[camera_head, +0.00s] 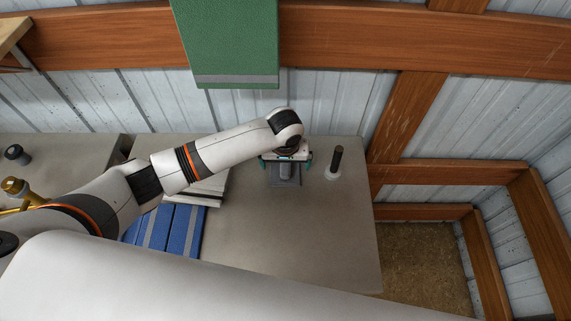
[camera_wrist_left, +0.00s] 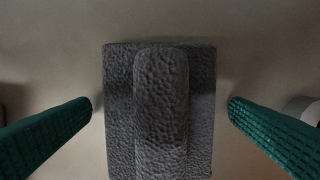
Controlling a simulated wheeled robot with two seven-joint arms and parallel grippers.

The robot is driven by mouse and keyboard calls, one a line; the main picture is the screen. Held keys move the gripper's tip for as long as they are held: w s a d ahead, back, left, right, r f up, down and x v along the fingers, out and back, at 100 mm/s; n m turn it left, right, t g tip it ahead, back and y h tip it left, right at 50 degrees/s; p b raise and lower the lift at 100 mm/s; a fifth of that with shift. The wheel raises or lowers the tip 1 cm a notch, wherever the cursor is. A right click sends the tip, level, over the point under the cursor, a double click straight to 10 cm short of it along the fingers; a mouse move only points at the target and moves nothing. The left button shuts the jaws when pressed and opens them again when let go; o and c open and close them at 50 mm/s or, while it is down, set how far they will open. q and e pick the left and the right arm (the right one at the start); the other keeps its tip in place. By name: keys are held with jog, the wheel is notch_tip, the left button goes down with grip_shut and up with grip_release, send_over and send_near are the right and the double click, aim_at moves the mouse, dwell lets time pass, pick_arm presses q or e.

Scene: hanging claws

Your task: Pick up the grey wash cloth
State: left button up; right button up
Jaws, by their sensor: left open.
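The grey wash cloth (camera_head: 287,174) lies on the grey worktop, partly hidden under my left gripper in the head view. In the left wrist view the grey wash cloth (camera_wrist_left: 160,110) fills the middle, with a raised fold running along its centre. My left gripper (camera_head: 286,165) is above it, pointing down. In the wrist view its two green fingers (camera_wrist_left: 160,105) are spread wide, one on each side of the cloth, with a gap on both sides. Nothing is held. My right gripper is in neither view.
The worktop (camera_head: 330,235) is clear in front and to the right. A dark-handled object on a white base (camera_head: 334,163) stands just right of the gripper. Blue striped cloth (camera_head: 170,228) and white folded cloth (camera_head: 208,188) lie left. A green cloth (camera_head: 230,45) hangs behind. A brass tap (camera_head: 18,188) is far left.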

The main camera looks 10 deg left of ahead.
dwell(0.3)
pick_arm(q)
jog(key=shift+f, duration=0.1)
jog(key=c, duration=1)
jog(key=shift+c, duration=0.2)
